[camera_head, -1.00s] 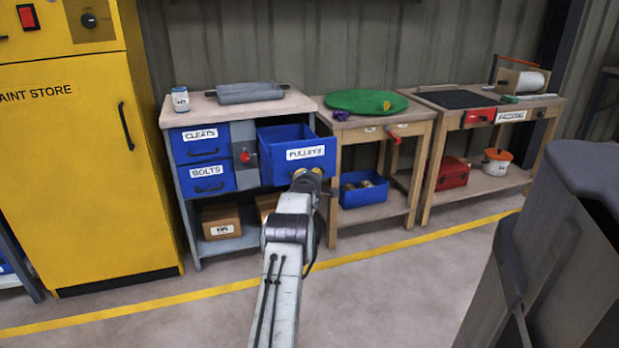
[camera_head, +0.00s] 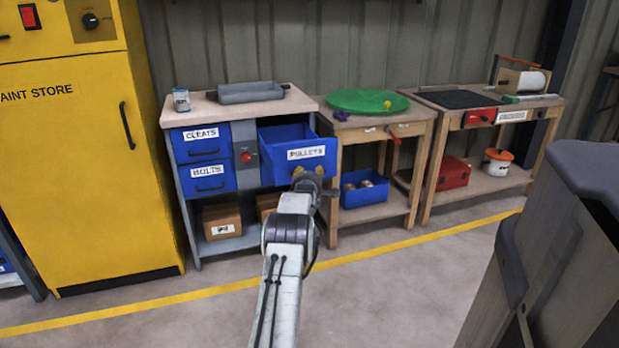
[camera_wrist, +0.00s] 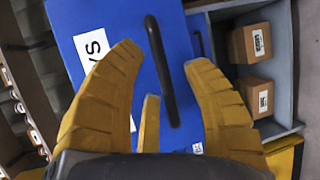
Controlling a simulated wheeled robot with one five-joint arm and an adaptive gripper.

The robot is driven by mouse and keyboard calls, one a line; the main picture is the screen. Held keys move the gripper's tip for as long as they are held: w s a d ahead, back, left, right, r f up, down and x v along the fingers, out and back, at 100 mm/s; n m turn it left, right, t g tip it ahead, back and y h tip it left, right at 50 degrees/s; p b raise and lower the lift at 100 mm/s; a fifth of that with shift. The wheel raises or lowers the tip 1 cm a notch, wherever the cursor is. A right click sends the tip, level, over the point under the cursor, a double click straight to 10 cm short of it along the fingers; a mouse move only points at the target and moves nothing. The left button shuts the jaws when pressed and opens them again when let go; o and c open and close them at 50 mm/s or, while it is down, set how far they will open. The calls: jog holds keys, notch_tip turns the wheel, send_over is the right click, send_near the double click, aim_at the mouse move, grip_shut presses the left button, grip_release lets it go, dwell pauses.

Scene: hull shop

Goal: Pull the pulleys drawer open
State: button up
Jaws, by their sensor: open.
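The blue pulleys drawer (camera_head: 293,153) stands pulled out from the right side of the drawer unit, its open top showing in the head view. Its white label reads PULLEYS. In the wrist view its blue front (camera_wrist: 100,22) and dark bar handle (camera_wrist: 161,70) show close up. My gripper (camera_head: 309,174) is at the drawer front, just below the label. In the wrist view my yellow fingers (camera_wrist: 166,68) are spread, with the handle between them and a gap on each side. I see no finger pressing on the handle.
The cleats drawer (camera_head: 201,143) and bolts drawer (camera_head: 208,180) are shut at the left. A red knob (camera_head: 246,157) sits between the drawer columns. Cardboard boxes (camera_head: 222,221) lie on the shelf below. A wooden bench (camera_head: 333,190) stands close on the right. The floor in front is clear.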

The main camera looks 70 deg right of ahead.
jog(key=shift+a+r, duration=0.1)
jog(key=v, duration=1.1)
jog(key=shift+a, duration=0.35)
dwell(0.9)
